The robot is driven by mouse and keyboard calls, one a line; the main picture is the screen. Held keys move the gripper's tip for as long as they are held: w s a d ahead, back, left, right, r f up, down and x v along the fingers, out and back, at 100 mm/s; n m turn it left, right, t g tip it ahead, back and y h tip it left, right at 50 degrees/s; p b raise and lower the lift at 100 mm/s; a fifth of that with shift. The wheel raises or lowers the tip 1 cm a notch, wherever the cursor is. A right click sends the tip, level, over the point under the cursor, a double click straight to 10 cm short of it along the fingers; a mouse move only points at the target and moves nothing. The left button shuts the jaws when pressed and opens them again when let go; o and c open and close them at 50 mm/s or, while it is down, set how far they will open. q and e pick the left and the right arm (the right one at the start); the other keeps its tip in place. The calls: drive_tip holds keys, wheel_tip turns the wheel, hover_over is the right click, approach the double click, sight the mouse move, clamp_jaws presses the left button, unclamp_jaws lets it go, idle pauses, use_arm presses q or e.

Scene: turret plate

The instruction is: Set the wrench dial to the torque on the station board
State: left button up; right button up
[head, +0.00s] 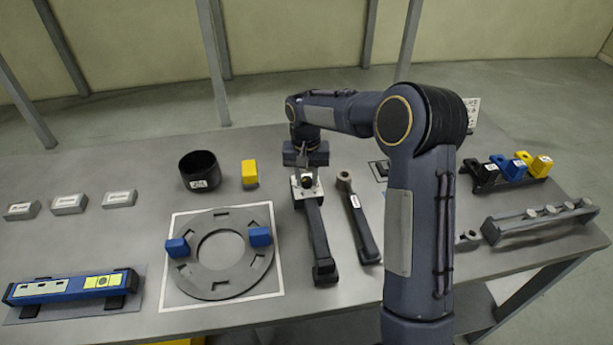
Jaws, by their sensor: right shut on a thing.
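A dark torque wrench (317,240) lies on the table right of the ring plate, its handle toward the near edge. At its far end is a light metal plate with a small dark and brass-coloured dial (308,182). My right gripper (304,172) reaches down from above and is shut on the dial. The dial's marks are too small to read. A white printed board (473,108) shows partly behind my right arm; its text cannot be read. My left gripper is out of view.
A second dark wrench (360,222) lies close on the right. The grey ring plate (196,270) with two blue blocks is on the left. A black cup (199,171) and yellow block (249,173) stand behind it. Racks (540,224) stand at the right.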

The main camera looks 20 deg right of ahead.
sight(307, 180)
drive_tip(key=n, duration=0.4)
drive_tip(key=shift+n, duration=2.2)
drive_tip(key=o, duration=1)
drive_tip(key=shift+r+b, duration=0.45)
drive_tip(key=shift+r, duration=3.5)
